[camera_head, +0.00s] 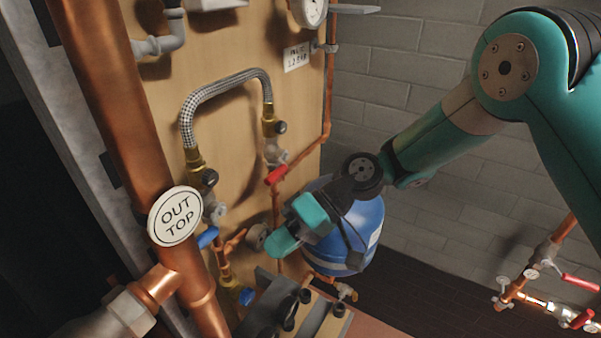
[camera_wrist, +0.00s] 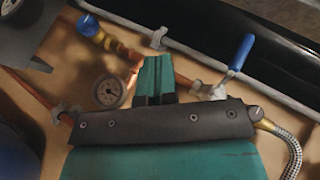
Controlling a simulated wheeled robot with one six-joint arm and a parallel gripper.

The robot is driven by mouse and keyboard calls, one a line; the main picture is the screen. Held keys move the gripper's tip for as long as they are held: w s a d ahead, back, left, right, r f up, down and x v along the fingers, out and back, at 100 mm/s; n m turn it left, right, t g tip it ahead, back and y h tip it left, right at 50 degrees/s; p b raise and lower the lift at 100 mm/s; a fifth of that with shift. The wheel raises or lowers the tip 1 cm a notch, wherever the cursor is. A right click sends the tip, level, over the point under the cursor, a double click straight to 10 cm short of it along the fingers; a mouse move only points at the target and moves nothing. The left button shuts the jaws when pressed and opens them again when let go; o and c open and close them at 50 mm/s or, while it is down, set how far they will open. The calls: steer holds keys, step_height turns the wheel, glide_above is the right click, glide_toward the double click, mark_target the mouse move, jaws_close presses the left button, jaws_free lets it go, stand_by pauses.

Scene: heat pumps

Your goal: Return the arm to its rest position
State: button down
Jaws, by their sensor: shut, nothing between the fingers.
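My arm (camera_head: 437,140) reaches in from the right side of the head view, bent at the elbow, toward the wooden pipe board. My gripper (camera_head: 283,242) is at the arm's end, in front of the lower part of the board. In the wrist view its two teal fingers (camera_wrist: 154,75) lie side by side, shut, with nothing between them. A small gauge (camera_head: 257,237) is just left of the fingertips in the head view. It also shows in the wrist view (camera_wrist: 109,91), left of the fingers. Whether the fingers touch any pipe is unclear.
A blue tank (camera_head: 364,232) stands behind the gripper. A blue lever (camera_head: 207,237), a red handle (camera_head: 276,175) and a braided hose (camera_head: 222,87) are on the board. A thick copper pipe (camera_head: 110,95) is at left. Red-handled valves (camera_head: 579,283) are at lower right.

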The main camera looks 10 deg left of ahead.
steer(key=s+d+r+m+t+h, duration=0.1)
steer(key=s+d+r+t+h, duration=0.15)
steer(key=d+r, duration=0.5)
steer(key=s+d+r+m+t+h, duration=0.1)
steer(key=s+d+r+t, duration=0.25)
steer(key=d+r, duration=0.4)
steer(key=s+d+m+h, duration=0.1)
steer(key=s+d+h, duration=0.1)
steer(key=s+d, duration=0.4)
steer(key=d, duration=0.3)
steer(key=shift+f+m+t, duration=0.3)
steer(key=shift+m+t, duration=0.1)
steer(key=shift+s, duration=0.1)
